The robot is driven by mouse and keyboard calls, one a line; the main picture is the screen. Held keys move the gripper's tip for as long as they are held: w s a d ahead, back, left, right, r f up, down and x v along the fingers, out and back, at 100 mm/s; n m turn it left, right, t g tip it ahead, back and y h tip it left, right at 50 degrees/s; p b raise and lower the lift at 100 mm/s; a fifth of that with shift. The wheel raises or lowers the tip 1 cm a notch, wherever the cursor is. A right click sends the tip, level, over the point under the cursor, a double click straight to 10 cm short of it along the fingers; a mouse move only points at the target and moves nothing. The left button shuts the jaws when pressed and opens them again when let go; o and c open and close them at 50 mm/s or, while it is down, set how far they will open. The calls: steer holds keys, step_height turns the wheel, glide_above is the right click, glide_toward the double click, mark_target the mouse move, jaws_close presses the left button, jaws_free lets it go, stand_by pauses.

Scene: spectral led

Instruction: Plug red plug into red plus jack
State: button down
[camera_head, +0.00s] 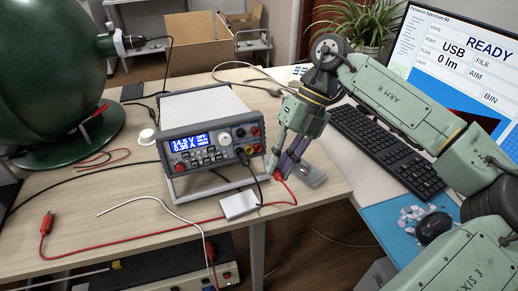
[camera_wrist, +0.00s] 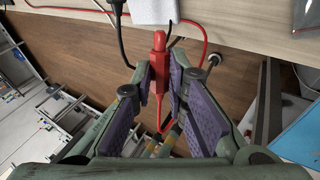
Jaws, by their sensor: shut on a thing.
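The power supply (camera_head: 208,140) stands on the wooden table with its lit blue display facing front. Red terminals (camera_head: 257,148) show at the right of its front panel, but they are too small to tell which is the red plus jack. My gripper (camera_head: 282,172) is low, to the right of and in front of the panel, near the table's front edge. It is shut on the red plug (camera_head: 277,177), apart from the panel. In the wrist view, the red plug (camera_wrist: 158,78) stands between the purple finger pads of my gripper (camera_wrist: 160,82), its narrow end pointing up.
A black cable (camera_head: 258,184) runs from the panel's lower right. A white block (camera_head: 240,204) lies in front of the supply.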

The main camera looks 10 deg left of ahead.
steer(key=shift+w+a+f, duration=0.2)
steer(key=shift+w+a, duration=0.25)
steer(key=shift+w, duration=0.3)
steer(key=shift+w+a+f, duration=0.15)
steer(key=shift+w+a, duration=0.35)
steer(key=shift+w, duration=0.25)
steer(key=shift+w+a+f, duration=0.2)
steer(key=shift+w+a, duration=0.25)
steer(key=shift+w, duration=0.3)
steer(key=c, duration=2.1)
jaws_free()
jaws_close()
steer(key=shift+w+a+f+p, duration=0.2)
steer(key=shift+w+a, duration=0.1)
steer(key=shift+w, duration=0.2)
steer(key=shift+w+a+f+p, duration=0.15)
steer(key=shift+w+a, duration=0.15)
steer(key=shift+w, duration=0.15)
steer(key=shift+a+r, duration=0.1)
steer(key=shift+r, duration=0.05)
